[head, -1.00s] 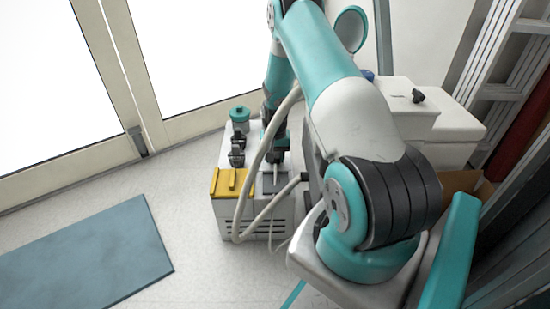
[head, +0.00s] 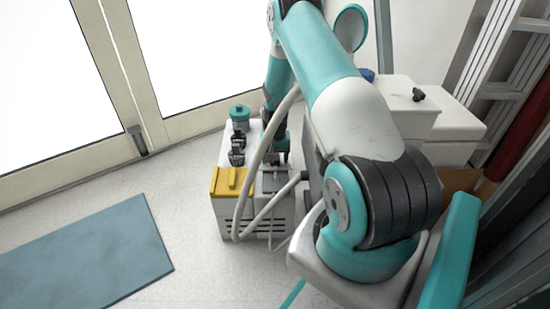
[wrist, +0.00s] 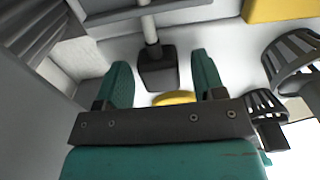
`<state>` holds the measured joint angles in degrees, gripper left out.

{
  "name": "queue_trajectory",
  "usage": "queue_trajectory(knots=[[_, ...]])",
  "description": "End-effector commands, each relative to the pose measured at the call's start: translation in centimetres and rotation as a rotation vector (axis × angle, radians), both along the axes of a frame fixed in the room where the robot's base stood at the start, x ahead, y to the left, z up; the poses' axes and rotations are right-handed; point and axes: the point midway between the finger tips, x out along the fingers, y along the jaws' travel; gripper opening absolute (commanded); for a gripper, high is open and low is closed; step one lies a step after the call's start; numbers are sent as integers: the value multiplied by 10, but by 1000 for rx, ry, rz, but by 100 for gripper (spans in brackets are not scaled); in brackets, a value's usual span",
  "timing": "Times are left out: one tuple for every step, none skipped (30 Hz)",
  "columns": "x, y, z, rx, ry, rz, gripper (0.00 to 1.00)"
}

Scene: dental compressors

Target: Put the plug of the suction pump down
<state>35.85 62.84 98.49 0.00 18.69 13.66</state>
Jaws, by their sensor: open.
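The plug (wrist: 157,72) is a black block with a pale grey cable or tube running from its far end. In the wrist view it sits on the white top of the pump unit, ahead of and between my fingertips. My gripper (wrist: 161,72) is open, with one teal finger on each side of the plug and visible space between. In the head view my gripper (head: 277,157) is low over the white unit (head: 227,218), behind the hoses. I cannot make out the plug there.
The unit carries a yellow block (head: 228,181), a teal-lidded jar (head: 239,114) and black slotted holders (wrist: 292,58). Pale hoses (head: 246,200) loop over its front. White boxes (head: 405,100) stand to the right. Floor is free around the blue mat (head: 90,255).

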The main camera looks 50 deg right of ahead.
Motion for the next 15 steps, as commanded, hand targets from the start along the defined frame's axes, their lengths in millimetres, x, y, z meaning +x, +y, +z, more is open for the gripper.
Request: queue_trajectory(knots=[[1, 0, 7, -1, -2, 0, 63], [1, -1, 11, -2, -3, 0, 63], [1, -1, 19, -2, -3, 0, 63], [1, -1, 25, -2, -3, 0, 63], [1, -1, 32, -2, -3, 0, 63], [1, -1, 42, -2, -3, 0, 63], [1, -1, 50, -2, -3, 0, 63], [0, 0, 57, -2, -3, 0, 63], [0, 0, 67, -1, -2, 0, 63], [1, -1, 74, -2, -3, 0, 63], [1, -1, 81, -2, -3, 0, 63], [1, -1, 89, -2, -3, 0, 63], [1, 0, 95, -2, -3, 0, 63], [0, 0, 101, -1, -2, 0, 63], [0, 0, 107, -1, -1, 0, 63]])
